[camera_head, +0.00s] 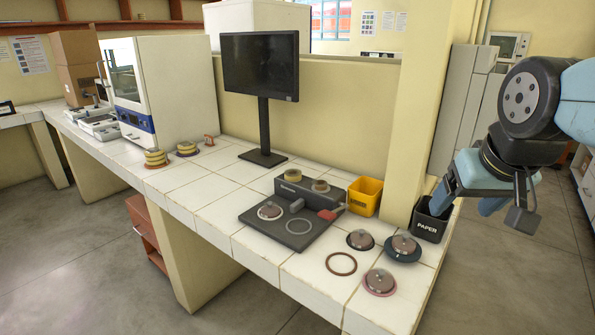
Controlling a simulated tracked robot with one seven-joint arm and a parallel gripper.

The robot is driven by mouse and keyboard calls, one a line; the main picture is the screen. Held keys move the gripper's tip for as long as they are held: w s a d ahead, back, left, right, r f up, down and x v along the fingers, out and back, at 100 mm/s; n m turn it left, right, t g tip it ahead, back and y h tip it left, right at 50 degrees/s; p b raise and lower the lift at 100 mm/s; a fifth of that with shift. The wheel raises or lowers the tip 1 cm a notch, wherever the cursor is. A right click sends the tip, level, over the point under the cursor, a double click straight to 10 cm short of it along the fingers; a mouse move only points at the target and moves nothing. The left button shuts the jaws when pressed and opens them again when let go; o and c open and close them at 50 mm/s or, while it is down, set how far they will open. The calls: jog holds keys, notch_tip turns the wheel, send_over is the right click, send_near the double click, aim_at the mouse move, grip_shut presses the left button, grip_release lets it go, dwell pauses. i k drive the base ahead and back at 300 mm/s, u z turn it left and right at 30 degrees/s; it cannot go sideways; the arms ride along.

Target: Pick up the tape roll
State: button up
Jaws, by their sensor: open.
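Two small tan rolls that look like tape rolls lie on the raised back part of a dark grey device (262,217) on the tiled counter. One tape roll (294,175) is at the left and the other roll (320,186) is just right of it. My gripper (466,203) is at the right, in the air near the counter's right end. It is open and empty, with its fingers pointing down. It is well to the right of both rolls and apart from them.
A yellow bin (366,196) and a black bin marked PAPER (431,222) stand by the pillar (425,100). Several round lidded items, including one dark-rimmed one (402,248), lie near the front right. A monitor (262,66) stands behind the device.

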aim_at(291, 175)
jog(key=u, duration=0.05)
jog(key=k, duration=1)
jog(key=u, duration=1.75)
jog(key=i, duration=2.4)
